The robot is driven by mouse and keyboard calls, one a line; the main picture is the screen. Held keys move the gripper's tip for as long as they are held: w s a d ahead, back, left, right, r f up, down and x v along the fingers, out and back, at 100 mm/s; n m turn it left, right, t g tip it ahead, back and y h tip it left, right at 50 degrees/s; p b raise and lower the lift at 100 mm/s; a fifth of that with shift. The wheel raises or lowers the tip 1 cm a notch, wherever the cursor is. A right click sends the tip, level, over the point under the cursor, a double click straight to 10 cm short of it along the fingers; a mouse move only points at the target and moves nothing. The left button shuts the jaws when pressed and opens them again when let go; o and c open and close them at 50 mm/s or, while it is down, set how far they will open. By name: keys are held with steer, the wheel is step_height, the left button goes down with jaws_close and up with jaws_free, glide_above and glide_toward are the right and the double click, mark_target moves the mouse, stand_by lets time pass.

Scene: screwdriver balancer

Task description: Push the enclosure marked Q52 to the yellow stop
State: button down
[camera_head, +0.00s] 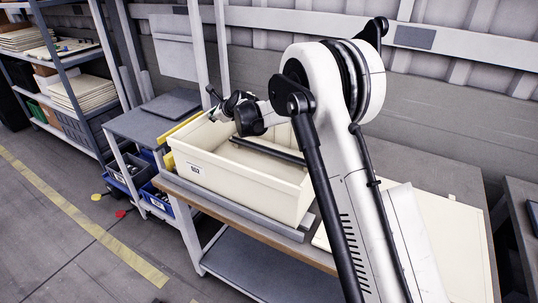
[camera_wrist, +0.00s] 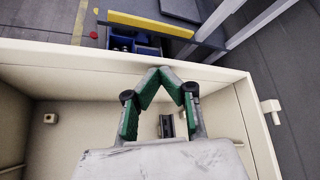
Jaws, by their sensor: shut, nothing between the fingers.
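The enclosure is a cream open-topped box (camera_head: 235,185) on the workbench, with a small label (camera_head: 195,169) on its front that appears to read Q52. In the wrist view its far wall (camera_wrist: 60,58) runs across the picture. The yellow stop (camera_head: 184,124) is a bar past the box's left end. In the wrist view the yellow bar (camera_wrist: 150,25) lies beyond the far wall, with a visible gap between. My gripper (camera_wrist: 161,73) is shut and empty, its fingertips together at the inner side of that wall. I cannot tell whether they touch it. In the head view the fingers are not clear.
The box sits by a grey rail (camera_head: 290,232) along the bench's front edge. A grey side table (camera_head: 140,125) stands left of the bench, with blue bins (camera_head: 157,197) below. A flat cream panel (camera_head: 450,235) lies on the right, partly behind my arm.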

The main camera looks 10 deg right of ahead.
stand_by(0.4)
steer(key=shift+w+a+b, duration=0.5)
steer(key=shift+w+a, duration=1.7)
steer(key=shift+a, duration=0.75)
step_height(320, 180, up, 15)
steer(key=s+d+p, duration=0.1)
steer(key=d+p, duration=0.1)
steer(key=p, duration=0.3)
steer(key=shift+s, duration=0.25)
